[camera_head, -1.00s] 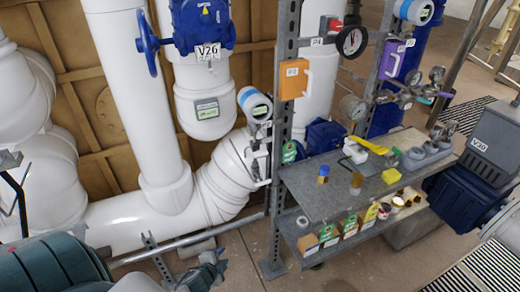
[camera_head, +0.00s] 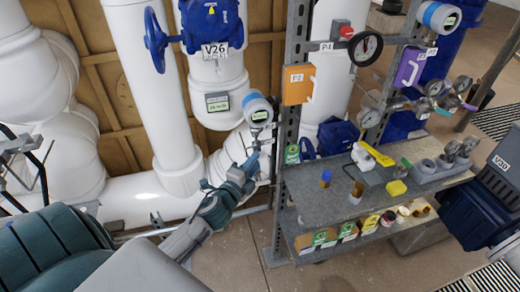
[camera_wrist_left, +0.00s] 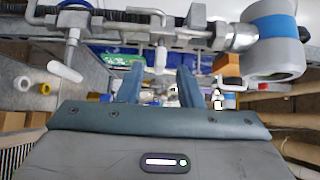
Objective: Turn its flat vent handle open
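The small transmitter (camera_head: 257,110) with a blue and white head hangs on the near post of the rack, below valve V26. It shows large in the left wrist view (camera_wrist_left: 275,45), with a metal manifold running left from it. The manifold carries several small handles: a flat white one tilted at left (camera_wrist_left: 65,72), a pale upright one in the middle (camera_wrist_left: 160,55), and a small white one at right (camera_wrist_left: 217,100). My left gripper (camera_head: 254,160) is just below the transmitter. In the wrist view its fingers (camera_wrist_left: 158,86) are apart, with the middle handle lined up between them. Contact cannot be told. My right gripper is not in view.
The steel rack post (camera_head: 288,130) and grey shelf (camera_head: 325,205) stand just right of my gripper. Thick white pipes (camera_head: 150,90) stand behind and left. The orange P2 box (camera_head: 296,84) hangs on the post. Open floor (camera_head: 235,245) lies below.

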